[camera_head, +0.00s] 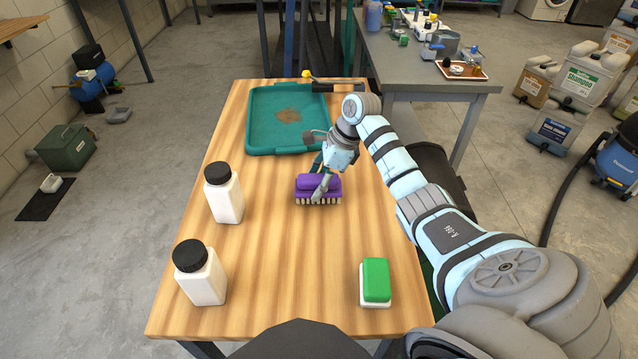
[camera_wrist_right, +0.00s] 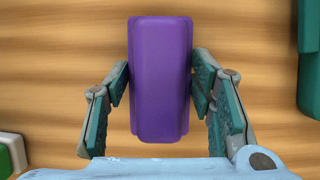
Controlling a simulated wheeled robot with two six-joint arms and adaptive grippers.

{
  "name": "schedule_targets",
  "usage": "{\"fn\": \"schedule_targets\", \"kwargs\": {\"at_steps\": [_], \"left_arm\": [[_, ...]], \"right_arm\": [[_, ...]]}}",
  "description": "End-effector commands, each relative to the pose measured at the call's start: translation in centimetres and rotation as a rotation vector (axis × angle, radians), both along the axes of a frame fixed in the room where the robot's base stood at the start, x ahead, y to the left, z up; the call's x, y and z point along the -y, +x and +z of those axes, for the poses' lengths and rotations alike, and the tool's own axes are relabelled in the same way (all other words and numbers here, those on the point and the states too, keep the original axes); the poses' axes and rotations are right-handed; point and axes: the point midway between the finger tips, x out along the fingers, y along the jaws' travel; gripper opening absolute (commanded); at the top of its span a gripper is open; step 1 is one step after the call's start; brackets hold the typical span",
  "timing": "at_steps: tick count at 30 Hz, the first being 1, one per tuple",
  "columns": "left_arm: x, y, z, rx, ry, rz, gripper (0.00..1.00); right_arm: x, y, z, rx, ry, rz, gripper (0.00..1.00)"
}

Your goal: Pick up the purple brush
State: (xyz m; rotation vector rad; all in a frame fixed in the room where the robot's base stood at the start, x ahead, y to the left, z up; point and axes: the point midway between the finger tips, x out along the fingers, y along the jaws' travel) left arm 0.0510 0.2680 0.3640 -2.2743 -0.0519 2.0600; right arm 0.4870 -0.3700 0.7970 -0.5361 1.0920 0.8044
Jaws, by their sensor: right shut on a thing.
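The purple brush (camera_head: 306,188) lies on the wooden table just in front of the teal tray, with pale bristles along its lower edge. My right gripper (camera_head: 321,186) reaches down to it from above. In the right wrist view the purple brush (camera_wrist_right: 161,80) sits between the two fingers of my right gripper (camera_wrist_right: 161,88), which press on its long sides. The brush appears to be at table height; I cannot tell if it is lifted. My left gripper is not in view.
The teal tray (camera_head: 255,121) with a brown stain is at the table's far end. Two white bottles with black caps (camera_head: 226,202) (camera_head: 206,283) stand at the left. A green and white block (camera_head: 375,281) lies near right. The wooden table (camera_head: 285,270) is clear in the middle.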

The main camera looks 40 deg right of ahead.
Motion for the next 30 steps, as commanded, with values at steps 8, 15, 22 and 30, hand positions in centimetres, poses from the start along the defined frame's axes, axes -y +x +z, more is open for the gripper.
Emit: {"fn": "schedule_targets", "kwargs": {"at_steps": [8,15,22,30], "left_arm": [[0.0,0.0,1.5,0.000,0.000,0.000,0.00],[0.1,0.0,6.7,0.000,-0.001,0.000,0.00],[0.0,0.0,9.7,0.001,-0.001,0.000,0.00],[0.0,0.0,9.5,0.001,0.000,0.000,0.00]], "right_arm": [[0.1,0.1,6.6,0.008,-0.002,0.000,0.19],[0.0,0.0,16.6,0.001,0.000,0.000,0.19],[0.0,0.0,19.5,0.001,0.000,0.000,0.19],[0.0,0.0,19.4,0.001,0.000,0.000,0.19]]}}
